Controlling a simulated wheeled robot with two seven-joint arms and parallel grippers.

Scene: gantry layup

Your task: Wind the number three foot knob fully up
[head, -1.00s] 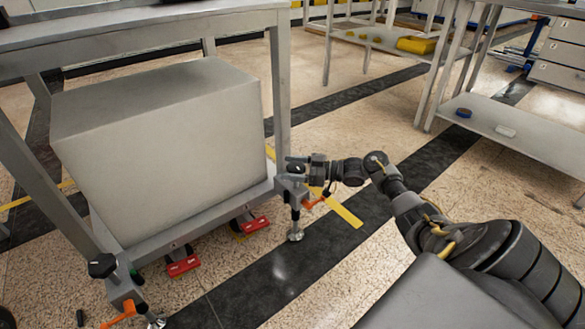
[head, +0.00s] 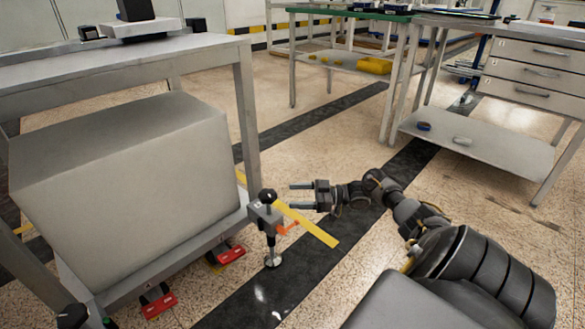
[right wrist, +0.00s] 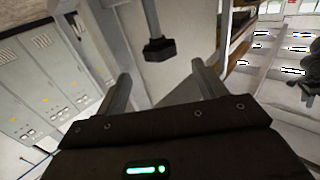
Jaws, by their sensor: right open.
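A black foot knob (head: 268,196) tops the grey corner bracket of the low frame, above a levelling foot (head: 272,262) standing on the floor. I can read no number on it. My right gripper (head: 288,197) is open and empty, just right of the knob and apart from it, its fingers pointing left at about knob height. In the right wrist view, the open fingers (right wrist: 160,78) show with a dark knob-like piece (right wrist: 158,48) on a stem beyond and between them; I cannot tell if it is this knob. My left gripper is out of view.
A big grey block (head: 120,190) sits on the frame beneath a table (head: 150,55). Red pedals (head: 231,256) lie low at the front. Another black knob (head: 72,315) is at bottom left.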

